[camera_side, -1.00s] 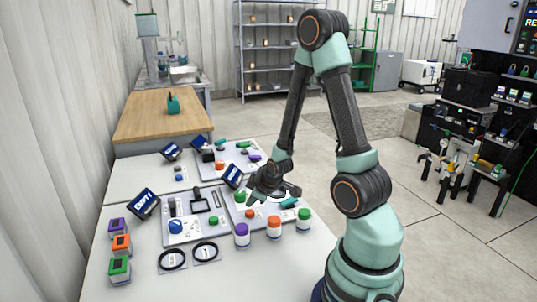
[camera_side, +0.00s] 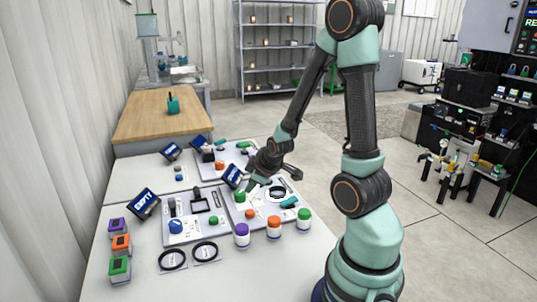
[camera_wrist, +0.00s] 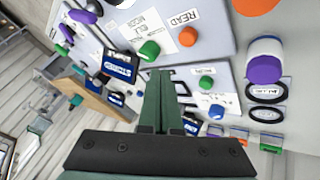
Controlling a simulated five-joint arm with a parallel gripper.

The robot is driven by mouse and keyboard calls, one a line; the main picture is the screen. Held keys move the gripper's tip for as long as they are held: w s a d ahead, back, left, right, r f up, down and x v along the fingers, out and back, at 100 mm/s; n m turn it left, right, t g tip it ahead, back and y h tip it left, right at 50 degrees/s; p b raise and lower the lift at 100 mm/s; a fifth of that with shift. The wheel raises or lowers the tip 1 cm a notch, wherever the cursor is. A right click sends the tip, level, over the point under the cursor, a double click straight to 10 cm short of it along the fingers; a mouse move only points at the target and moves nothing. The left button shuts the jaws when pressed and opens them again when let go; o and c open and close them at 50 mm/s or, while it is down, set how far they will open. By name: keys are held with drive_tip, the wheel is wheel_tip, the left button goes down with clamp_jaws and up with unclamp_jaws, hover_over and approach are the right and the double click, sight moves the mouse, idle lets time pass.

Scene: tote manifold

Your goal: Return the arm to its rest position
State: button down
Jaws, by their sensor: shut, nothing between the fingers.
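My gripper (camera_side: 258,175) hangs over the grey-white panels on the table, near the small tilted screen at the middle. In the wrist view its two green fingers (camera_wrist: 159,76) lie together with nothing between them. A black ring on a white round base (camera_side: 276,193) sits just right of the gripper on the near panel (camera_side: 232,206). My upper arm stands tall, with its elbow at the top edge of the side view. The exact height of the fingertips above the panel is hard to tell.
Purple (camera_side: 241,235), orange (camera_side: 273,228) and green-capped (camera_side: 304,220) jars stand along the near panel's front edge. Two black rings (camera_side: 189,256) lie to their left. Coloured boxes (camera_side: 121,244) line the table's left edge.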

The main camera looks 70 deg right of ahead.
idle(0.3)
drive_tip(key=s+a+r+m+y, duration=0.1)
drive_tip(key=s+a+r+y, duration=0.1)
drive_tip(key=a+r, duration=0.6)
drive_tip(key=s+a+r+m+y, duration=0.1)
drive_tip(key=s+a+r, duration=0.1)
drive_tip(key=a+r, duration=0.5)
drive_tip(key=a, duration=0.4)
drive_tip(key=shift+s+a+r+g+y, duration=0.3)
drive_tip(key=shift+a+r+g+y, duration=0.05)
drive_tip(key=shift+r+g+y, duration=0.05)
